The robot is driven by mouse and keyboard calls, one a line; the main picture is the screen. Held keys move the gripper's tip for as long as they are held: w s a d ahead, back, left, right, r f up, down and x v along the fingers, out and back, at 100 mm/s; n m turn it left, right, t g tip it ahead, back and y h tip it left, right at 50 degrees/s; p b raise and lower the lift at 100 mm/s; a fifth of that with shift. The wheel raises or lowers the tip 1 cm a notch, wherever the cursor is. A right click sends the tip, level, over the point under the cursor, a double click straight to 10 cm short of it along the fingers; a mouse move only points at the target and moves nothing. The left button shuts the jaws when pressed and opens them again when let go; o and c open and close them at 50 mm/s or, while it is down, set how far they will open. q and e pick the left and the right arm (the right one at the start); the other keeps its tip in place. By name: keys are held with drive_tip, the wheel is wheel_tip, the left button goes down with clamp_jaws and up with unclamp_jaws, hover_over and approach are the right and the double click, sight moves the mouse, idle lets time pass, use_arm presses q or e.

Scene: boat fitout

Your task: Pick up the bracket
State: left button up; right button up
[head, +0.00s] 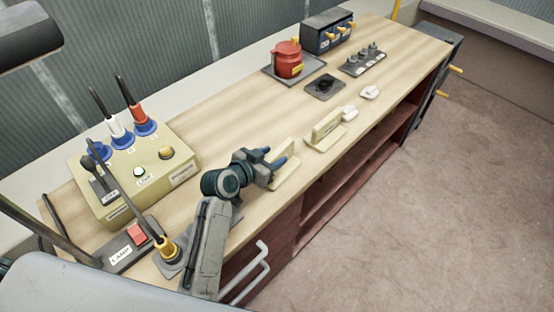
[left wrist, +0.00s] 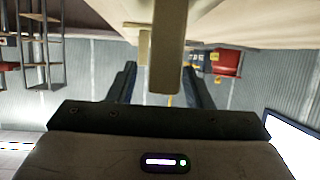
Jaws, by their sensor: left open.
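Two cream brackets, each a flat base with an upright plate, sit on the wooden workbench (head: 218,92). The nearer bracket (head: 287,172) is right at my left gripper (head: 275,158); the farther bracket (head: 326,130) stands beyond it. My left gripper is open, its fingers by the nearer bracket's upright plate. In the left wrist view, a cream plate of the nearer bracket (left wrist: 167,50) shows between the two open fingers (left wrist: 162,88). Whether they touch it cannot be told. Part of that bracket is hidden behind the gripper in the head view. My right gripper is not in view.
A cream switch box (head: 120,190) with plugs and a lamp switch block (head: 128,245) stand left of my arm. Small white parts (head: 350,113), a dark plate (head: 325,87) and a red canister (head: 288,60) lie farther back. The bench's front edge is close, above open shelves.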

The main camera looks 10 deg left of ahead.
use_arm(q)
drive_tip(key=shift+w+f, duration=0.15)
drive_tip(key=shift+w, duration=0.05)
clamp_jaws()
idle(0.3)
